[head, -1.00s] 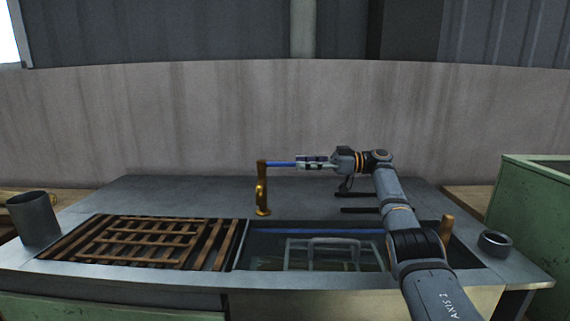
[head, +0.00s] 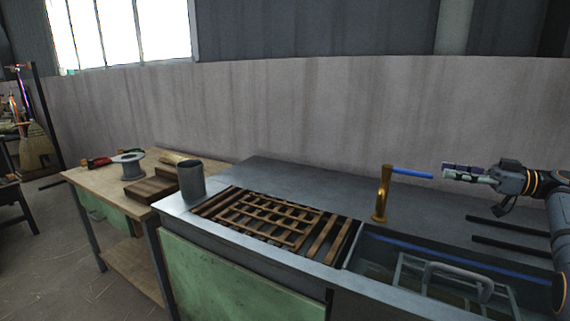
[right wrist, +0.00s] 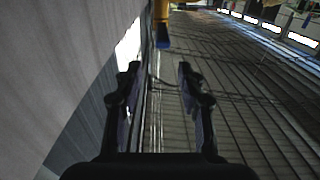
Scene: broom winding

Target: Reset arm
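My right gripper (head: 447,172) is on the right of the head view, above the back of the metal sink counter (head: 270,180). In the right wrist view its two fingers (right wrist: 158,68) stand apart with nothing between them. A brass tap (head: 382,195) with a blue lever (head: 412,173) stands to the left of the gripper. A small gap shows between the lever's end and the fingertips. The tap's blue part (right wrist: 163,43) also shows beyond the fingers in the right wrist view. My left gripper is not in view.
A wooden slatted rack (head: 268,217) lies left of the sink basin (head: 375,268), which holds a wire frame (head: 470,290). A grey cup (head: 191,181) stands at the counter's left end. Farther left are a wooden workbench (head: 100,178) and a broom (head: 38,150).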

